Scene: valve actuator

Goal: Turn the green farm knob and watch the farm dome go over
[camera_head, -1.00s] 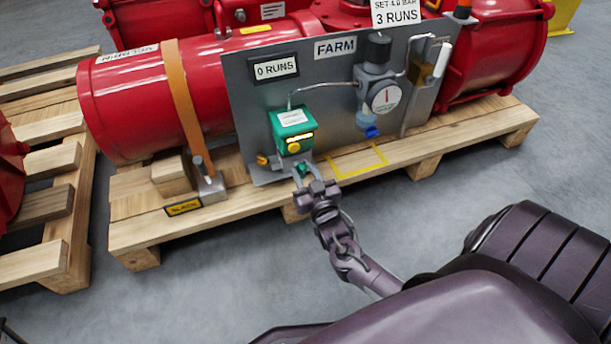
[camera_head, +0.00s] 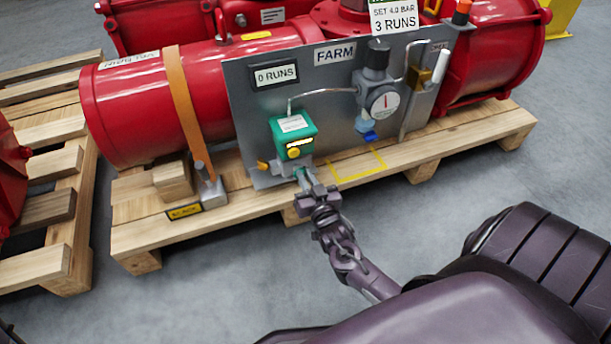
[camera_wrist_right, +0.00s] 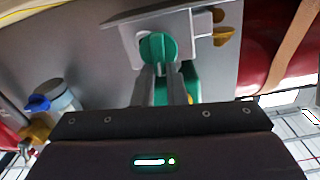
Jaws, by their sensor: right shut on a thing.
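The green farm knob (camera_wrist_right: 158,48) sits at the lower end of the green valve box (camera_head: 291,131) on the grey panel marked FARM. My right gripper (camera_head: 304,183) reaches up to it from the front, and its fingers are shut on the knob. In the right wrist view the two fingers (camera_wrist_right: 160,88) lie close on both sides of the knob. In the head view the knob is mostly hidden by the fingers. My left gripper is not in view.
The grey panel (camera_head: 245,110) carries a gauge (camera_head: 383,102), a "0 RUNS" display (camera_head: 275,76) and a blue-tipped drain (camera_head: 369,136). Red actuator cylinders (camera_head: 145,110) lie behind it on a wooden pallet (camera_head: 245,205). The grey floor in front is clear.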

